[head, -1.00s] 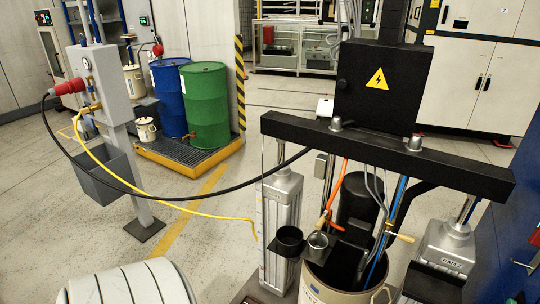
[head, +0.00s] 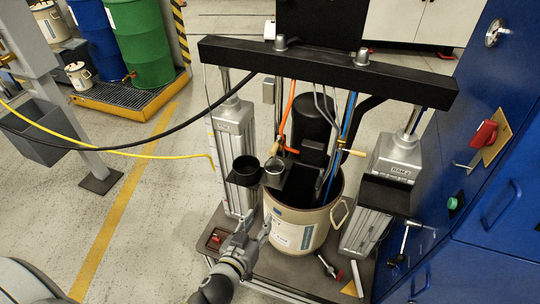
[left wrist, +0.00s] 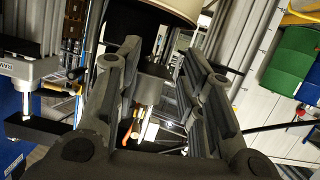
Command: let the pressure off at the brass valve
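A small brass-coloured fitting (head: 341,144) with a pale handle (head: 357,153) sits on the blue hose side of the drum pump, above the cream drum (head: 292,232). A second small tan handle (head: 276,149) is at the orange hose on the pump's left. I cannot tell for certain which is the task's valve. My left gripper (head: 256,222) is in front of the drum, low and left of both handles, fingers pointing up. In the left wrist view its fingers (left wrist: 160,68) are spread, with a grey cup-like part (left wrist: 152,85) visible beyond them. My right gripper is not in view.
A black crossbeam (head: 325,72) spans two grey columns around the pump. A blue cabinet (head: 478,150) with a red switch (head: 484,134) stands close on the right.

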